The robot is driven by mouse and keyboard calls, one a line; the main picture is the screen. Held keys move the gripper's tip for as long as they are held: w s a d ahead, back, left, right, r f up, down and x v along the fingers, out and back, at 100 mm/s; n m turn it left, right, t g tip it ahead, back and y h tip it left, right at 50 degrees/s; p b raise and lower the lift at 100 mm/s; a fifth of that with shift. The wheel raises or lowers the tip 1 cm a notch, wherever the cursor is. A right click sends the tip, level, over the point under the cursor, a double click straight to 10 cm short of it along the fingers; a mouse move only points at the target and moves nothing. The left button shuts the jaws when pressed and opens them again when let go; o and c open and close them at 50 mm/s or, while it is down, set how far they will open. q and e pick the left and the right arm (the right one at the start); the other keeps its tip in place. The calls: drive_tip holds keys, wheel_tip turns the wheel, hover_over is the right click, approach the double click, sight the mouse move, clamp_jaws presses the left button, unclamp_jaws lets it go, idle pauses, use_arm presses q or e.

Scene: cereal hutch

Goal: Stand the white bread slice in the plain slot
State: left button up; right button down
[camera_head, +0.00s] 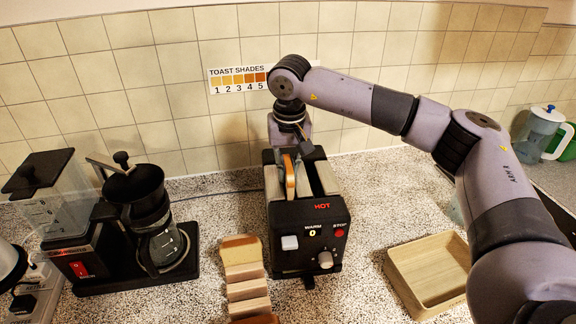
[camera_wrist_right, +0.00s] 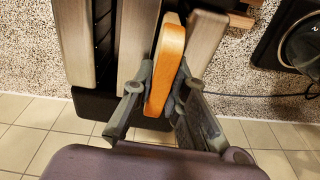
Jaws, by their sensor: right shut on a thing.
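A bread slice with a golden-brown crust (camera_head: 290,176) stands on edge at the left slot of the black and grey toaster (camera_head: 290,222). Its upper part shows above the toaster top. How deep it sits is hidden. My right gripper (camera_head: 295,153) reaches in from behind the toaster and is shut on the slice. In the right wrist view the fingers (camera_wrist_right: 158,88) pinch both sides of the slice (camera_wrist_right: 166,66), which lies between two grey toaster bars. The other slot (camera_wrist_right: 104,40) looks dark and empty. A red HOT label shows on the toaster's right front. My left gripper is out of view.
A coffee maker (camera_head: 140,225) is at the left. An empty wooden tray (camera_head: 430,272) lies at the right, below my right arm. A tiled wall with a toast-shade chart (camera_head: 238,78) stands behind.

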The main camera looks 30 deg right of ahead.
drive_tip(key=c, duration=1.5)
unclamp_jaws()
drive_tip(key=r, duration=0.4)
drive_tip(key=s+r, duration=0.1)
drive_tip(key=r, duration=0.7)
drive_tip(key=shift+s+a, duration=0.2)
drive_tip(key=shift+a, duration=0.05)
